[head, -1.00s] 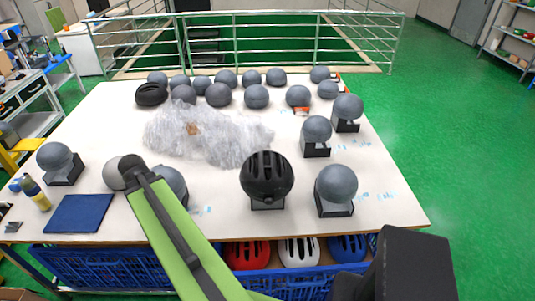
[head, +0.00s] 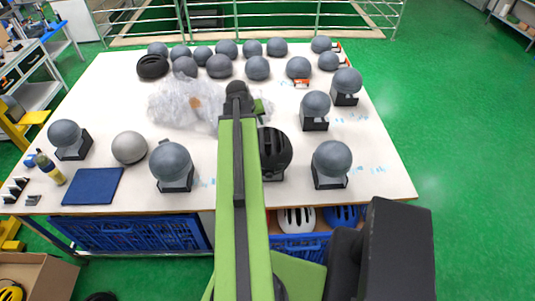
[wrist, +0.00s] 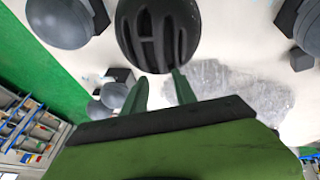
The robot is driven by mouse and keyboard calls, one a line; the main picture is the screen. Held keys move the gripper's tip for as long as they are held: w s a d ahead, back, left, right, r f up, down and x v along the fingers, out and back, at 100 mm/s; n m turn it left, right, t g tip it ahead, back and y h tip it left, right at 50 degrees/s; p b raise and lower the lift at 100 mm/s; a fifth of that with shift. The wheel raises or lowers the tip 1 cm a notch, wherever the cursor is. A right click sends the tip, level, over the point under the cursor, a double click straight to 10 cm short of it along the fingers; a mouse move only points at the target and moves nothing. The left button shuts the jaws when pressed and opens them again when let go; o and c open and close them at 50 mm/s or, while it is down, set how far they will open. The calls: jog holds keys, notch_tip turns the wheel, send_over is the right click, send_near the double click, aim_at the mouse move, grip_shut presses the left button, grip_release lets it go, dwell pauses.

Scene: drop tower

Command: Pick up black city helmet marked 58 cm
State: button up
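A black vented helmet (head: 275,148) sits on a dark stand near the front edge of the white table. My arm hides its left part in the head view. In the wrist view the black helmet (wrist: 158,38) is at the top centre. No 58 cm mark can be read on it. My gripper (wrist: 159,78) has its two green fingers apart with nothing between them. The fingertips point towards the helmet's lower edge in the wrist view; whether they touch it is unclear. In the head view the gripper is mostly hidden behind my arm.
Grey head forms on dark stands flank the helmet at left (head: 171,163) and right (head: 332,160). Crumpled clear plastic (head: 185,103) lies behind it. Another dark helmet-like thing (head: 152,66) is at the back left. A blue crate (head: 130,233) sits below the table (head: 270,203).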

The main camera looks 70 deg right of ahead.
jog(key=b, duration=0.5)
send_near(262, 134)
jog(key=x, duration=0.3)
jog(key=shift+w+f, duration=0.15)
jog(key=shift+f, duration=0.05)
jog(key=shift+d+f, duration=0.15)
jog(key=b+x, duration=0.4)
jog(key=x, duration=0.1)
jog(key=shift+f, duration=0.1)
jog(key=shift+r, duration=0.2)
grip_shut()
